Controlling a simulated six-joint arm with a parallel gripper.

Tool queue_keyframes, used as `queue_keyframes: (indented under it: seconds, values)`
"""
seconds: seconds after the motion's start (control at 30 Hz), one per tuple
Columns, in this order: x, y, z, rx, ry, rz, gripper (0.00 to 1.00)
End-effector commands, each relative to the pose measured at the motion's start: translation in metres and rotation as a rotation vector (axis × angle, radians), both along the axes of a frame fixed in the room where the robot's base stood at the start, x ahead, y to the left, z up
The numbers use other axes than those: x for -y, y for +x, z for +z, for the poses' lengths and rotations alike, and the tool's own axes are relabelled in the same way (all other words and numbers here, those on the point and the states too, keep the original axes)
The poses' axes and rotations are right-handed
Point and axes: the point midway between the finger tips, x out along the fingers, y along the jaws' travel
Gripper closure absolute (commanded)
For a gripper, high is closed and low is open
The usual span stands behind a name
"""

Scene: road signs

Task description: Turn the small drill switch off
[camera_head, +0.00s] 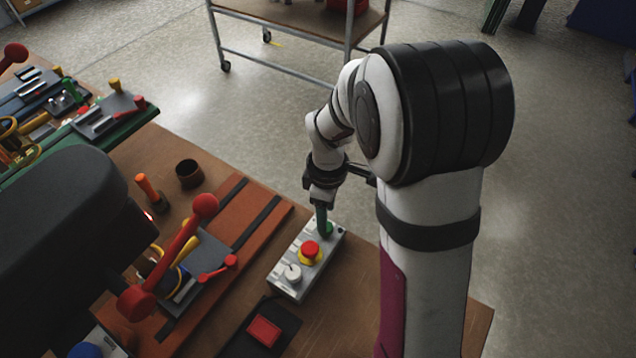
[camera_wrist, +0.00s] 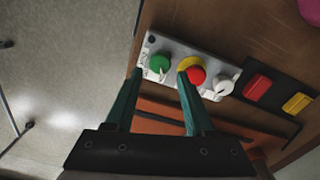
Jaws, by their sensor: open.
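A grey control box (camera_head: 282,284) lies on the wooden table. It carries a green control (camera_head: 329,228), a red mushroom button (camera_head: 309,248) on a yellow base and a whitish knob (camera_head: 292,273). No readable label tells which is the small drill switch. In the wrist view the green control (camera_wrist: 159,63) shows between the fingertips of my open gripper (camera_wrist: 160,74), with the red button (camera_wrist: 195,75) by the right fingertip and the whitish knob (camera_wrist: 223,85) further right. My gripper (camera_head: 321,222) is over the green end of the box; I cannot tell if it touches.
A black plate (camera_head: 232,347) with a red block (camera_head: 264,331) lies near the box. An orange-brown board (camera_head: 270,222) with a red-handled clamp (camera_head: 180,250) is to the left. A dark cup (camera_head: 189,174) stands behind. A wheeled cart (camera_head: 290,35) stands on the floor.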

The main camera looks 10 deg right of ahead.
Motion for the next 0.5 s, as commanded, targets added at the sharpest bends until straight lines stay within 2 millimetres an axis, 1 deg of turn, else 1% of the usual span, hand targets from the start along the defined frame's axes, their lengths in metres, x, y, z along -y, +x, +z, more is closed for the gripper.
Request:
queue_keyframes:
  seconds: [0.03, 0.1, 0.2, 0.33, 0.5]
  values:
    - [0.000, -0.001, -0.012, -0.006, 0.000, -0.001, 0.46]
    - [0.000, -0.001, -0.025, -0.004, 0.000, 0.000, 0.46]
    - [0.000, 0.000, -0.038, -0.002, 0.000, -0.002, 0.46]
    - [0.000, 0.000, -0.045, 0.000, 0.000, -0.001, 0.46]
    - [0.000, 0.000, -0.047, 0.001, 0.000, -0.001, 0.46]
